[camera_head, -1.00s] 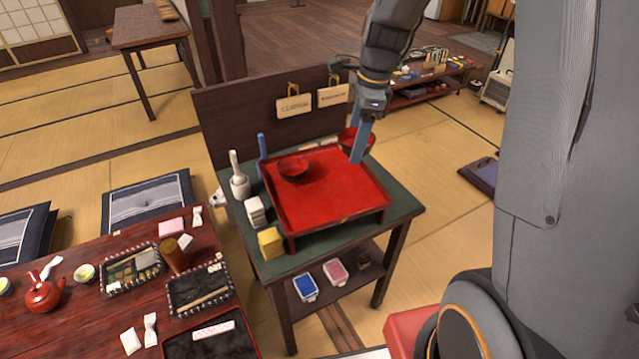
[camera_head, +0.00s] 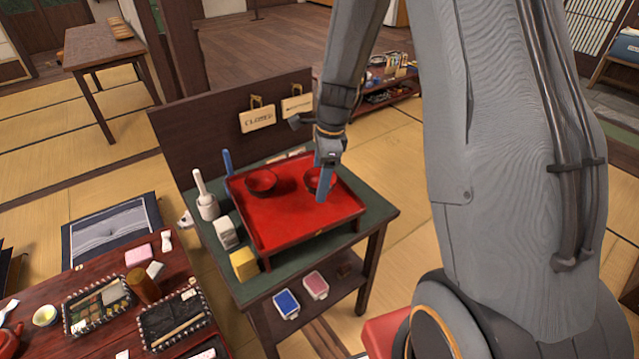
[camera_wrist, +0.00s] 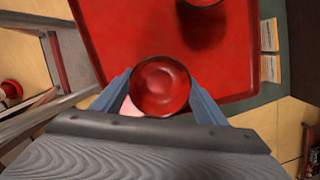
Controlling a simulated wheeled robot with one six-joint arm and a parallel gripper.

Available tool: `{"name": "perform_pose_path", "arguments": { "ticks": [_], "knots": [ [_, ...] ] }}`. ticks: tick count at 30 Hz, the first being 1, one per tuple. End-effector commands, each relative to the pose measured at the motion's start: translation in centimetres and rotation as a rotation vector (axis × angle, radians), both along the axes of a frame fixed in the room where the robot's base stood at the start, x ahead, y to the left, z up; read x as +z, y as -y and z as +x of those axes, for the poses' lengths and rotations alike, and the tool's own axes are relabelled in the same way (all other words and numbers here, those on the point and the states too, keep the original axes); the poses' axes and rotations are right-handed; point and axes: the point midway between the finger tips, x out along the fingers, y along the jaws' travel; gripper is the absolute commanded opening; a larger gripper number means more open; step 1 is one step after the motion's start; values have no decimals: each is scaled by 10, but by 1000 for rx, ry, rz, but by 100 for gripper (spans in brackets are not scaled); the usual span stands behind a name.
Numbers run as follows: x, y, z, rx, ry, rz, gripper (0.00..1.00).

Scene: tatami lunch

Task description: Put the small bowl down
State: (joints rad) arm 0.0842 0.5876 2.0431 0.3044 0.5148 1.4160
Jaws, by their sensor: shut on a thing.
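My gripper (camera_head: 322,184) is shut on a small red bowl (camera_head: 313,179) with a dark rim, over the right part of the red tray table (camera_head: 290,215). In the wrist view the bowl (camera_wrist: 160,86) sits upright between my two blue fingers, near the edge of the tray (camera_wrist: 130,40). I cannot tell whether its base touches the tray. A second red bowl (camera_head: 261,181) stands on the tray's back left; it shows partly at the top of the wrist view (camera_wrist: 203,3), with a dark shadow by it.
The tray stands on a green-topped side table (camera_head: 385,213) with a back panel. The tray's front and middle are clear. A low dark red table (camera_head: 62,275) holds dishes.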

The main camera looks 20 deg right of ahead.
Motion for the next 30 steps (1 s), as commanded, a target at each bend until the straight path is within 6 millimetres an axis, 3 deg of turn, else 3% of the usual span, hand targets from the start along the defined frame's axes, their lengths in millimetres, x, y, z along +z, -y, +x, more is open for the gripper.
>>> {"name": "perform_pose_path", "arguments": {
  "ticks": [5, 18, 19, 21, 30],
  "knots": [
    [-18, 0, -1, -1, -1, 0, 43],
    [-23, 0, 0, 1, 1, 0, 43],
    [-23, 0, 0, 1, 1, 0, 71],
    [-22, 0, 0, 1, 1, 0, 83],
    [-22, 0, 0, 1, 1, 0, 85]
  ]
}}
